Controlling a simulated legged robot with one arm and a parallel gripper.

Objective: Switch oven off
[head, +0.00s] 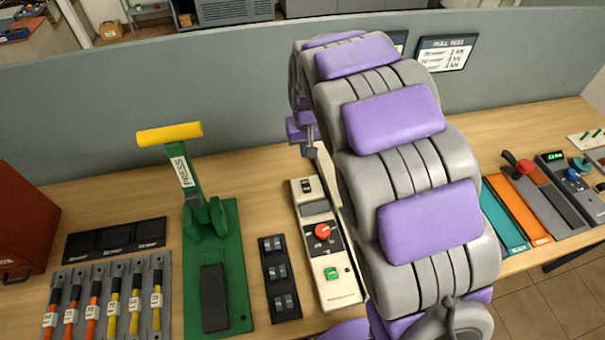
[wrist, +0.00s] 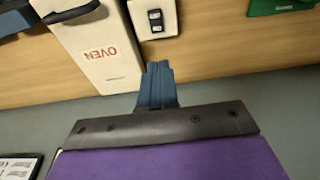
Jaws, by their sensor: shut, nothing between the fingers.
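A cream box (wrist: 95,45) with upside-down red OVEN lettering lies on the bench in the wrist view. A dark blue-grey part (wrist: 68,10) sits across it at the picture's edge. In the head view my arm hides most of that spot. Beside it, a cream control unit (head: 333,265) has a red knob (head: 322,231), a green button (head: 331,273) and a black rocker switch (head: 306,185). The rocker also shows in the wrist view (wrist: 155,20). My gripper (wrist: 157,72) is shut and empty, apart from both units. It is partly visible in the head view (head: 311,149).
A green press (head: 218,265) with a yellow handle stands left of the control unit, with a black switch panel (head: 280,278) between them. A grey partition (head: 110,110) rises behind the bench. An orange slider unit (head: 527,207) and other devices lie to the right.

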